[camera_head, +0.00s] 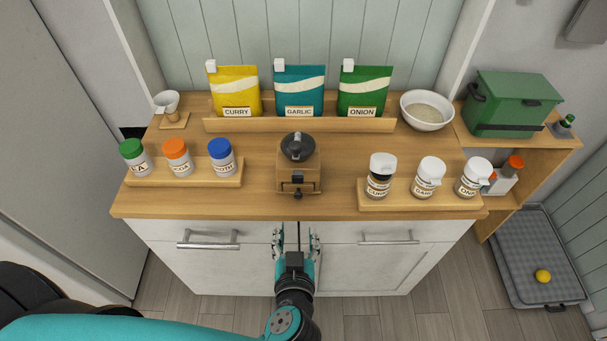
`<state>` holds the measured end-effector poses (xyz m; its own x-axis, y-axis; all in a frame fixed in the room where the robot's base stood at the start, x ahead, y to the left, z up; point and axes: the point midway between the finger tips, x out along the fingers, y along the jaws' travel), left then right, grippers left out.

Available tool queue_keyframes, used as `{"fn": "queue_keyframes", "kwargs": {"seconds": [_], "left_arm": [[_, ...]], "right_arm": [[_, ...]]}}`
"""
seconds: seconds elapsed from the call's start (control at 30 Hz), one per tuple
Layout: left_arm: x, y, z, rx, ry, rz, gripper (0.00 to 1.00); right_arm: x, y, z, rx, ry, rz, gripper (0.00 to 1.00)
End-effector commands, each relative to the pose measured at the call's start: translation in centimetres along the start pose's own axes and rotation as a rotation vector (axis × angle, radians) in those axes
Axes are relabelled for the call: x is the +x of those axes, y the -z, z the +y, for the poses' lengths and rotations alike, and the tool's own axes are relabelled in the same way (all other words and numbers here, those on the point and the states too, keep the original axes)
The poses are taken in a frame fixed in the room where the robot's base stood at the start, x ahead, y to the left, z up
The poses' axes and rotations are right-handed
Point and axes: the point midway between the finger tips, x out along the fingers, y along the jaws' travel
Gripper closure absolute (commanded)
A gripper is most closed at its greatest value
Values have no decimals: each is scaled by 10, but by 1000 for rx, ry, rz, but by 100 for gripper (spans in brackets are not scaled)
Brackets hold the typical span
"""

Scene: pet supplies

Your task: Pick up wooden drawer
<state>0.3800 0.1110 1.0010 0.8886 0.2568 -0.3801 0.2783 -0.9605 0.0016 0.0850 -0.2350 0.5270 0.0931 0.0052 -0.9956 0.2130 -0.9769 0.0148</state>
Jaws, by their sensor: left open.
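The wooden drawer (292,187) is the small front part of a wooden grinder with a dark top (297,147), at the middle of the wooden countertop. It has a small dark knob on its front and looks closed. My left gripper (296,232) is open and empty, with its fingers pointing toward the counter. It is in front of the white cabinet doors, below the counter's front edge in the picture, in line with the drawer and apart from it. My right gripper is not in view.
Spice jars stand on a left wooden rack (190,179) and a right rack (419,199). Yellow, teal and green pouches stand behind, with a white bowl (427,110) beside them. Metal handles (208,239) stick out from the cabinet. The counter around the grinder is clear.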

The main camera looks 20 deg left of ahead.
Motion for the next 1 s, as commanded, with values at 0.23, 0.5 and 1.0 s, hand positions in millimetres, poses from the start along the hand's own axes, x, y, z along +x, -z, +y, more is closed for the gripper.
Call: {"fn": "queue_keyframes", "kwargs": {"seconds": [0.23, 0.5, 1.0], "left_arm": [[57, 0, 0, 4, 0, 4, 50], [100, -1, 0, 3, -1, 0, 50], [153, -1, 2, 5, -1, -1, 50]], "right_arm": [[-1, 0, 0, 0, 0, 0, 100], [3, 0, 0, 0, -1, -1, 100], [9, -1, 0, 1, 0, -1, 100]]}}
